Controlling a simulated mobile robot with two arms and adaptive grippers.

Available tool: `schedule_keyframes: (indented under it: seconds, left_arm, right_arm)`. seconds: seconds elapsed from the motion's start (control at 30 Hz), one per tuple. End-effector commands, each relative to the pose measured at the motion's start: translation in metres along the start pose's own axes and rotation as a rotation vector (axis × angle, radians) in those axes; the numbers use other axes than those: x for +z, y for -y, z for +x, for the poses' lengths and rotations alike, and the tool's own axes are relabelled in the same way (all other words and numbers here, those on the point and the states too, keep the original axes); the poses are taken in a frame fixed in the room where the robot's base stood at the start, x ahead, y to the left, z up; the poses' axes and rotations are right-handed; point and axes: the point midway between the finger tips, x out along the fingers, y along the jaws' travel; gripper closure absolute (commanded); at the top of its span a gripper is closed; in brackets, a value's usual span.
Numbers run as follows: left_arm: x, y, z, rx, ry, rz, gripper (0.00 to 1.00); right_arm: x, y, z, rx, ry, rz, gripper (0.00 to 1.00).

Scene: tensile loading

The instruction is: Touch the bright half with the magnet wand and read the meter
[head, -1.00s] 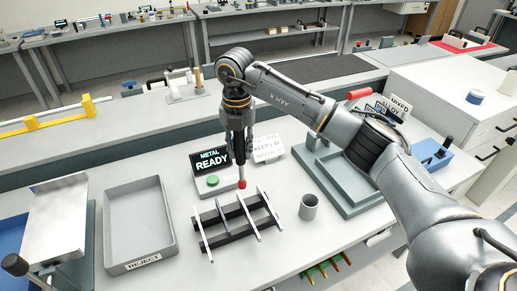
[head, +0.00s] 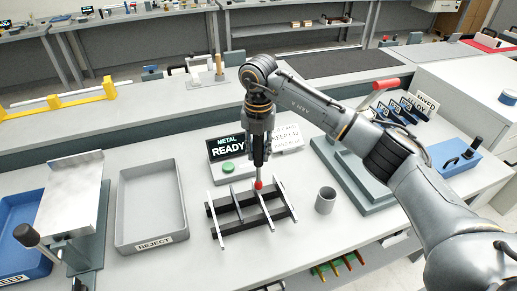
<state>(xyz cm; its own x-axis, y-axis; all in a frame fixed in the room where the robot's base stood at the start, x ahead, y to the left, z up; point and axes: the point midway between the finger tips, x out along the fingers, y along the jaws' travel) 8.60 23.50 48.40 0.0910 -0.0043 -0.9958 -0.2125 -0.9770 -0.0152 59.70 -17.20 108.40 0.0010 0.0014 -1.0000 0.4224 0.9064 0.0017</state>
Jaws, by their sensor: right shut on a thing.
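My right gripper (head: 260,133) is shut on the magnet wand (head: 258,155), a dark upright rod with a red tip (head: 258,184). The tip is at the far end of one pale bar (head: 265,211) on the dark rack (head: 249,213). I cannot tell whether it touches the bar. Other pale bars lie across the rack, one at its left end (head: 217,225). I cannot tell which is the bright half. The meter (head: 228,147) behind the rack reads "METAL READY" and has a green button (head: 228,168). My left gripper is not in view.
A grey REJECT tray (head: 124,210) is left of the rack, with a metal plate stand (head: 70,195) and blue tray (head: 38,262) beyond. A grey cup (head: 325,200) stands right of the rack. A sign, partly hidden, stands behind my gripper.

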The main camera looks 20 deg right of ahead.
Motion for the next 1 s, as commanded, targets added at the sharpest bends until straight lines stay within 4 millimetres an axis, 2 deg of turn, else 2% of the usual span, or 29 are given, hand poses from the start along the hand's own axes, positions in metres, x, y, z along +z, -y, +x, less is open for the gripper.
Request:
schedule_keyframes:
  seconds: [1.0]
  left_arm:
    - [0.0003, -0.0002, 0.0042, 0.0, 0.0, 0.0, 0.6]
  right_arm:
    - [0.0001, 0.0002, 0.0059, -0.001, 0.0, 0.0, 1.0]
